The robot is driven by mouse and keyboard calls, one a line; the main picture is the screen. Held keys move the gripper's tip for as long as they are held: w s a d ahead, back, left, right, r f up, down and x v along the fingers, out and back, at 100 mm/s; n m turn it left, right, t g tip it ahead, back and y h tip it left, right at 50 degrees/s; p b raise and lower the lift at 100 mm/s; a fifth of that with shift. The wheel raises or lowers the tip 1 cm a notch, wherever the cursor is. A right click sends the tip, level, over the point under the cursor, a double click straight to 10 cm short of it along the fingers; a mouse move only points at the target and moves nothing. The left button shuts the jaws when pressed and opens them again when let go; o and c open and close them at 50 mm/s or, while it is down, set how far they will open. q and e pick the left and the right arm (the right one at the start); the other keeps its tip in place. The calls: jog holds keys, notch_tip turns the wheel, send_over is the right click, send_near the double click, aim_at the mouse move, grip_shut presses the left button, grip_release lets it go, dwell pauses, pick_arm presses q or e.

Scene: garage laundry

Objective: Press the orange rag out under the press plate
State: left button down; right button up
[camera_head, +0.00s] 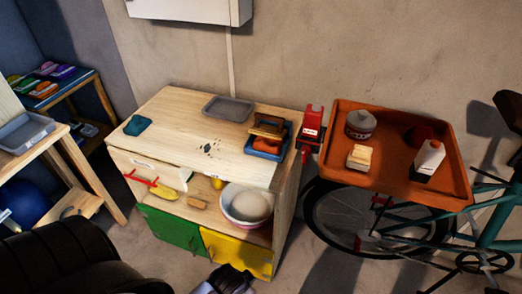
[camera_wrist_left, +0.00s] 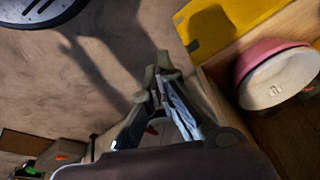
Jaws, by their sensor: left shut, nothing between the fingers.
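The orange rag (camera_head: 269,144) lies in a blue tray (camera_head: 262,154) at the right end of the wooden cabinet top. The brown press plate (camera_head: 266,131) with its handle is directly above the rag. I cannot tell whether the plate touches the rag. My left gripper (camera_head: 236,277) is at the bottom of the head view, low in front of the yellow door and well below the tray. The left wrist view shows its fingers (camera_wrist_left: 160,72) together and empty. My right gripper is not in view.
The cabinet top (camera_head: 178,107) also bears a teal cloth (camera_head: 137,125), a grey tray (camera_head: 228,108) and dark crumbs. A pink-rimmed bowl (camera_head: 232,216) stands on the shelf below. A red device (camera_head: 312,122) and an orange bicycle tray (camera_head: 388,184) are close at right.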

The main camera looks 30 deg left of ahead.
pick_arm(q)
jog(key=w+a+r+m+t+y, duration=0.1)
jog(key=w+a+r+m+t, duration=0.3)
jog(key=w+r+m, duration=0.3)
jog(key=w+a+r+m+t+y, duration=0.1)
jog(key=w+a+r+m+t, duration=0.3)
jog(key=w+r+m, duration=0.4)
jog(key=w+a+r+m+t+y+b, duration=0.1)
jog(key=w+a+r+m+t, duration=0.3)
jog(key=m, duration=1.1)
jog(key=shift+w+a+r+t, duration=0.15)
jog(key=shift+w+a+r, duration=0.1)
jog(key=shift+w+r, duration=0.5)
jog(key=shift+w+a+r+t, duration=0.1)
jog(key=shift+w+a+r, duration=0.25)
jog(key=shift+r, duration=0.65)
jog(key=shift+w+a+r+t, duration=0.2)
jog(key=shift+w+r, duration=0.4)
jog(key=shift+r, duration=0.3)
jog(key=shift+w+y, duration=0.2)
jog(key=shift+y, duration=0.2)
jog(key=x, duration=0.9)
jog(key=shift+w+f, duration=0.2)
jog(key=shift+w, duration=0.05)
